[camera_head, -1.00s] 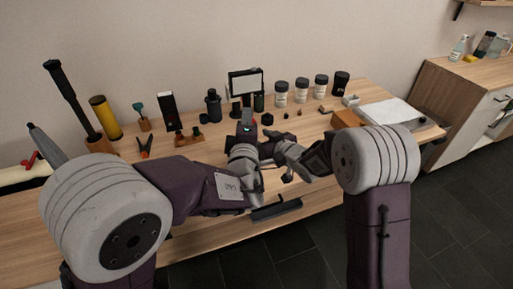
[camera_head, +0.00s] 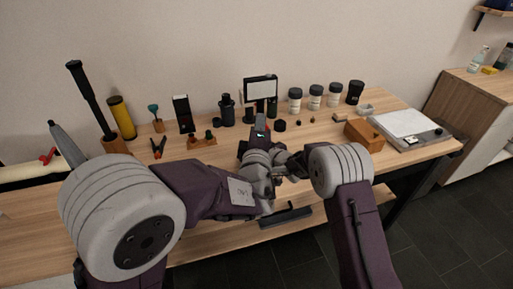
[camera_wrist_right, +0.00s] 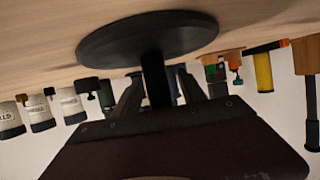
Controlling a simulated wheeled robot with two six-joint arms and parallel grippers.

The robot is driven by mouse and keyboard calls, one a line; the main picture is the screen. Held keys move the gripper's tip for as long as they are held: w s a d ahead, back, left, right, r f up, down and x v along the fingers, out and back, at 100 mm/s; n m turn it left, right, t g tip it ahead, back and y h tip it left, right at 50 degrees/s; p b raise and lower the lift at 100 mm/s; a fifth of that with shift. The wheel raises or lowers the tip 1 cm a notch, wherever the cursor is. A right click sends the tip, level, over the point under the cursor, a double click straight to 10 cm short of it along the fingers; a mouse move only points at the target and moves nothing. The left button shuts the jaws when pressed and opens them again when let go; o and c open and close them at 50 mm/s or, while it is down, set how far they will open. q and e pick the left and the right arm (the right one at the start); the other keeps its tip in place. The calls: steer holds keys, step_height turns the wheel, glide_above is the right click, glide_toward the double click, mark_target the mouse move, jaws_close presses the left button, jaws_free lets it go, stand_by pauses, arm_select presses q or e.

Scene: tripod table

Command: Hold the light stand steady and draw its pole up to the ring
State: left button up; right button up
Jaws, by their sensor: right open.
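The light stand's pale rectangular panel (camera_head: 260,90) faces me upright at the back middle of the table. My right gripper (camera_wrist_right: 158,97) is open, with one finger on each side of the pole. I cannot make out the ring.
White-labelled jars (camera_head: 315,97) stand right of the panel on the wooden table. A wooden block (camera_head: 364,135) and a pale flat device (camera_head: 411,125) lie farther right. A black torch (camera_head: 88,98), a yellow cylinder (camera_head: 122,118) and small tools stand to the left.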

jaws_close()
stand_by(1.4)
